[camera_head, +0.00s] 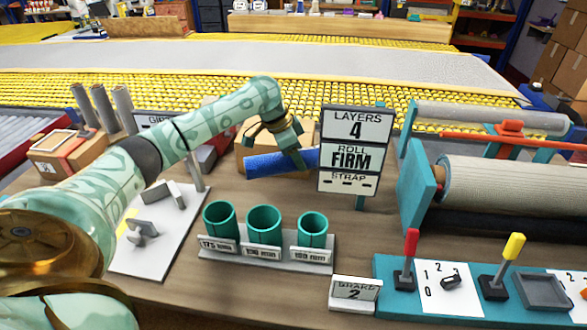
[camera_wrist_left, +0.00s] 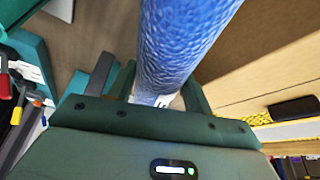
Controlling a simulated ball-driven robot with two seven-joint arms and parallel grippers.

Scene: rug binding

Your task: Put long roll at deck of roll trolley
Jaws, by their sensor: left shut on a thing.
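My left gripper (camera_head: 288,150) reaches in from the left and is shut on a blue roll (camera_head: 265,164). It holds the roll above the brown bench, beside the sign and in front of a cardboard box. The roll lies nearly level, and its right end is close to the sign's left edge. In the left wrist view the blue roll (camera_wrist_left: 180,40) stands out from between the fingers and runs off the top of the picture. I cannot identify the roll trolley or its deck in these views. My right gripper is not in view.
A sign (camera_head: 354,145) reading LAYERS 4, ROLL FIRM stands beside the roll. Green cups (camera_head: 263,224) stand in a grey rack below it. A large beige roll (camera_head: 510,188) lies in the machine at right. Levers (camera_head: 408,257) stand at front right. Grey tubes (camera_head: 103,108) stand at left.

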